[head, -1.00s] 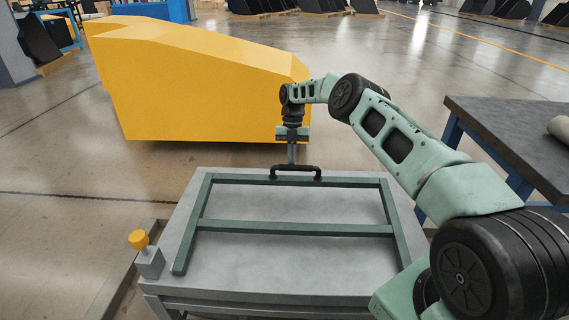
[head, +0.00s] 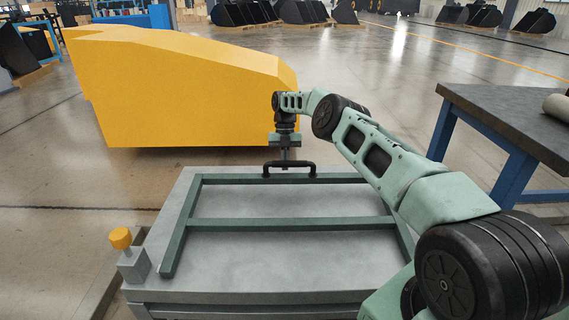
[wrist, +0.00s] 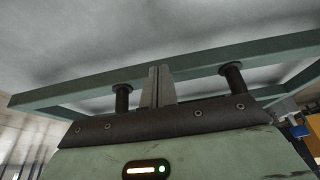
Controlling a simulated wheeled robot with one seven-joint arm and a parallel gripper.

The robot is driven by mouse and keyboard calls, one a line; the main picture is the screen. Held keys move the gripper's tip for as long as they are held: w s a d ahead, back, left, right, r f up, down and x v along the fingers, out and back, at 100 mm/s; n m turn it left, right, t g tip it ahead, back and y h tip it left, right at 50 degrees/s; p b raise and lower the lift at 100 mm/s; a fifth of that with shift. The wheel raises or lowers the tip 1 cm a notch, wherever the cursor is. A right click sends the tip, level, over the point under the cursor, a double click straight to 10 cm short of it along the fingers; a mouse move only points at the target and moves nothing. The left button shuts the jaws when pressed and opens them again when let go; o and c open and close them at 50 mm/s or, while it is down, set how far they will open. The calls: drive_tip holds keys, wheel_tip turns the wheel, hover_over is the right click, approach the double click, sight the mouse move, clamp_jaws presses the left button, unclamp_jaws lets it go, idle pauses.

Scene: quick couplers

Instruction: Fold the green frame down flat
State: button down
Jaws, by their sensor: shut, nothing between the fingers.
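The green frame (head: 275,223) lies over the grey table (head: 230,277), with its far bar, crossbar and legs roughly in line with the top. It looks flat or nearly flat; I cannot tell if a small gap remains. Its black handle (head: 289,168) is on the far bar. My gripper (head: 284,155) points down at the far side of this handle. In the wrist view, my gripper's fingers (wrist: 158,87) are together and empty, between the two black handle posts (wrist: 122,100). The frame's bar (wrist: 85,86) passes just beyond them. Any contact with the handle is unclear.
A large yellow machine body (head: 190,90) stands behind the table. A dark-topped bench (head: 510,110) is at the right. Open floor lies left of the table.

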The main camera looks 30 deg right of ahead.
drive_tip(key=s+d+r+m+t+h+p, duration=0.1)
drive_tip(key=s+d+r+m+p, duration=0.15)
drive_tip(key=r+m+p, duration=0.65)
drive_tip(key=s+d+r+m+t+h+p, duration=0.1)
drive_tip(key=s+r+m+p, duration=0.2)
drive_tip(key=r+m+p, duration=0.6)
hover_over(301, 174)
drive_tip(key=f, duration=1.2)
drive_tip(key=shift+s+a+f, duration=0.1)
drive_tip(key=shift+s+a, duration=0.1)
drive_tip(key=shift+s, duration=0.05)
drive_tip(key=shift+b, duration=0.3)
drive_tip(key=f+b, duration=0.3)
drive_tip(key=shift+w+d+f, duration=0.3)
drive_tip(key=shift+w+f, duration=0.05)
drive_tip(key=shift+w, duration=0.05)
wheel_tip(301, 174, up, 18)
drive_tip(key=w+d+p, duration=0.1)
drive_tip(key=shift+w, duration=0.3)
